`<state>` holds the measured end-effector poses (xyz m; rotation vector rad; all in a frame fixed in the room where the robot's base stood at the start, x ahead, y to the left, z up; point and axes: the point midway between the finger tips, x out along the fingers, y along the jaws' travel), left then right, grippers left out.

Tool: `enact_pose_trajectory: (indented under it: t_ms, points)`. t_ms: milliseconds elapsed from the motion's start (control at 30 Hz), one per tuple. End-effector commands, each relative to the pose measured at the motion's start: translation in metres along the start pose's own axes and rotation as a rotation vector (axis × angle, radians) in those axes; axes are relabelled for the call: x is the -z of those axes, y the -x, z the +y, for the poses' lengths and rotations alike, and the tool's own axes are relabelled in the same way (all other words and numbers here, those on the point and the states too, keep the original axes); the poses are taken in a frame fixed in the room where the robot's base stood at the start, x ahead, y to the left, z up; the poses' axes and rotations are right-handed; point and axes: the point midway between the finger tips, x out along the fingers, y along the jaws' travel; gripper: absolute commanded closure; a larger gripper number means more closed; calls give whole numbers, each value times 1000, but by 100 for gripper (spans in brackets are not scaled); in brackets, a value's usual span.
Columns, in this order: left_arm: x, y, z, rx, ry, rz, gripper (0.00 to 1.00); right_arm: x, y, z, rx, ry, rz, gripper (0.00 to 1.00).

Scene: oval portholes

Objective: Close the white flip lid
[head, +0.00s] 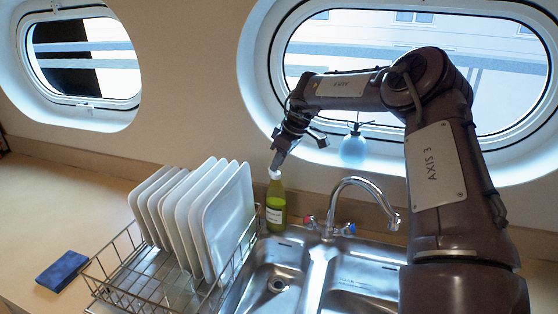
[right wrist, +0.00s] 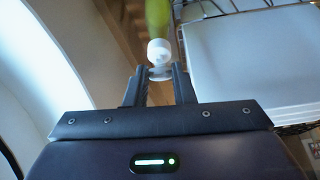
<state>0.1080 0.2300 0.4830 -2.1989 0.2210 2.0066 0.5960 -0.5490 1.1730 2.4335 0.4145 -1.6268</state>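A green bottle (head: 275,208) with a white cap stands upright behind the sink, beside the dish rack. Its white flip lid (right wrist: 160,73) shows in the right wrist view as a small pale piece sticking out from the cap (right wrist: 158,50) towards my gripper, so it looks open. My right gripper (head: 277,164) is just above the bottle top and partly hides the cap in the head view. In the right wrist view my right gripper (right wrist: 159,74) has its fingers apart, with the lid at the gap between the tips; contact is unclear. My left gripper is not in view.
A wire dish rack (head: 160,285) with several white plates (head: 228,220) stands left of the bottle. The faucet (head: 350,183) and steel sink (head: 335,262) are to the right. A blue spray bottle (head: 354,148) is by the porthole.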

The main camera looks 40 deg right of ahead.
Motion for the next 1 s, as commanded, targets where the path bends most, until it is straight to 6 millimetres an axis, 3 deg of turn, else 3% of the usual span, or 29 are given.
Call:
enact_pose_trajectory:
  t_ms: [100, 367, 733, 1000]
  points:
    - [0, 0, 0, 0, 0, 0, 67, 0, 0, 0, 0, 0, 0, 100]
    - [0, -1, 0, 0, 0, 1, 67, 0, 0, 0, 0, 0, 4, 100]
    - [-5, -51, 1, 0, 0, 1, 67, -14, -8, 0, 4, -5, 228, 100]
    - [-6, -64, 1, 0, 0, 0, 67, -18, -7, 0, 2, -1, 362, 100]
